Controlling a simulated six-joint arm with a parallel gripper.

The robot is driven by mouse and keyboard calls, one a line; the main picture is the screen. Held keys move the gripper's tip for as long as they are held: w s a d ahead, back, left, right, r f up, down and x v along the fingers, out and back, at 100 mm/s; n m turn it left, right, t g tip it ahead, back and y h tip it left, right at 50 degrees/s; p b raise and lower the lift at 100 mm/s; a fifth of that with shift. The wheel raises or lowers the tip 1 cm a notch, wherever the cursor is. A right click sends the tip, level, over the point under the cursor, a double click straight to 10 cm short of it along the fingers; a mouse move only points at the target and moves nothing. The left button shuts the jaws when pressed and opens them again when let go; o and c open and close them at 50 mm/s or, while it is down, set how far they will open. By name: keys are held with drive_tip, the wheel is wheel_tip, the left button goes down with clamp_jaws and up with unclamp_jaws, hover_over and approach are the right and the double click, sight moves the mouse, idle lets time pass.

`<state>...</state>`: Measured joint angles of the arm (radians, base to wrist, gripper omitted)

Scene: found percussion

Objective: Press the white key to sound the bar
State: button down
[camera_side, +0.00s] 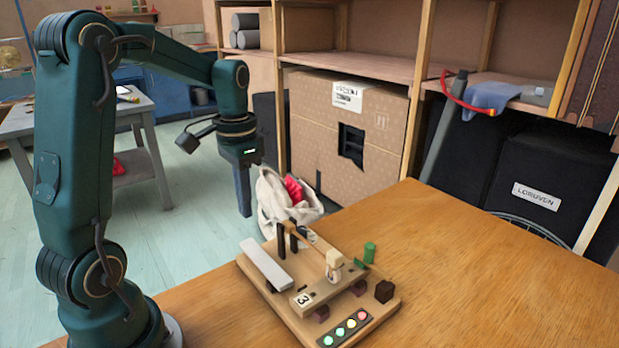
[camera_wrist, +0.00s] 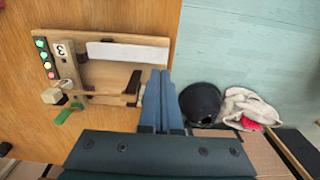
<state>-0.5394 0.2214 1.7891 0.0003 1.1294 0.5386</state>
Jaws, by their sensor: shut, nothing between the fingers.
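The white key (camera_side: 265,262) is a long pale bar along the left side of a wooden base (camera_side: 384,318) on the table; it also shows in the wrist view (camera_wrist: 127,51). A wooden bar marked 3 (camera_side: 320,294) lies beside it. A mallet with a pale block head (camera_side: 334,262) reaches over the bar from a dark upright pivot (camera_side: 282,240); I cannot tell whether the head touches the bar. My gripper (camera_side: 245,213) is shut and empty, pointing down above and behind the key in the side view. Its fingertips (camera_wrist: 160,72) show beside the key's end in the wrist view.
A cloth bag (camera_side: 275,205) stands beyond the table edge. The table's right side (camera_side: 480,270) is clear.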

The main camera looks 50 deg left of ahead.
wheel_tip(320, 180, up, 8)
idle(0.4)
drive_tip(key=shift+d+r, duration=0.1)
idle(0.5)
drive_tip(key=s+d+r+m+t, duration=0.2)
drive_tip(key=s+d+t, duration=0.15)
drive_tip(key=d, duration=0.55)
drive_tip(key=s+d+f+n+t, duration=0.2)
drive_tip(key=s+d+f, duration=0.2)
drive_tip(key=s+f, duration=0.1)
drive_tip(key=shift+d+f, duration=0.35)
drive_tip(key=shift+f, duration=0.2)
